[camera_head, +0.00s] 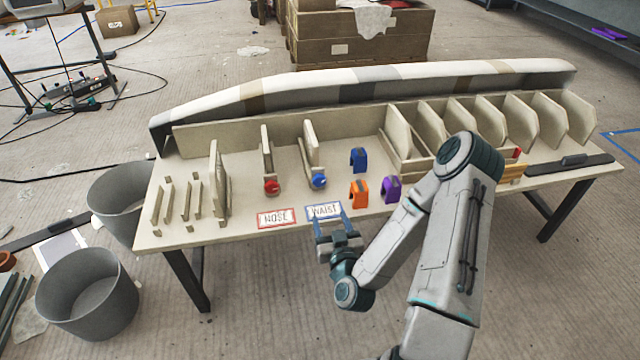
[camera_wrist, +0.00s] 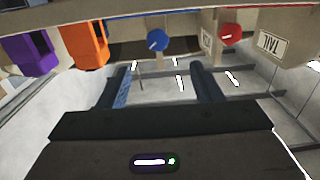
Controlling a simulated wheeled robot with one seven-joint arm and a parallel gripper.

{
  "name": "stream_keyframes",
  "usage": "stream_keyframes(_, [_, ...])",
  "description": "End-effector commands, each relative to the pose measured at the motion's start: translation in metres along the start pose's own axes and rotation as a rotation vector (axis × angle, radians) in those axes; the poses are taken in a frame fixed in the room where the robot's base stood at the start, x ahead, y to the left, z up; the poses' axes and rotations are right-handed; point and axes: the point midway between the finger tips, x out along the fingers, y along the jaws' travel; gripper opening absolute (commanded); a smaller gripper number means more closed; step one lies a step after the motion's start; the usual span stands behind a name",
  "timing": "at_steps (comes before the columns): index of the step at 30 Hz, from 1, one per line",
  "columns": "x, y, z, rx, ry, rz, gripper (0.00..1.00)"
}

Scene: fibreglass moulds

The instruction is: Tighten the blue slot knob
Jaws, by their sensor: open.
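The blue knob (camera_head: 319,180) sits at the front end of a slot with upright boards on the bench, behind the WAIST label (camera_head: 324,210). It also shows in the wrist view (camera_wrist: 157,40), beyond my fingertips and slightly left of the middle between them. My gripper (camera_head: 332,227) is open and empty at the bench's front edge, close to the WAIST label and in front of the blue knob, apart from it. In the wrist view its two fingers (camera_wrist: 163,82) are spread wide. The knob's turn position cannot be told.
A red knob (camera_head: 272,187) is on the slot to the left, behind the NOSE label (camera_head: 276,218). Blue (camera_head: 358,160), orange (camera_head: 359,193) and purple (camera_head: 391,189) clips stand right of the blue knob. Grey bins (camera_head: 88,305) stand on the floor at left.

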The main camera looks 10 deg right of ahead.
Motion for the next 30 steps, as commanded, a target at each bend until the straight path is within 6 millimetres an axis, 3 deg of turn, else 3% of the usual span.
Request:
stream_keyframes(24, [0.026,0.004,0.003,0.005,0.02,0.02,0.59])
stream_keyframes(30, [0.072,0.005,-0.002,0.009,0.02,0.022,0.59])
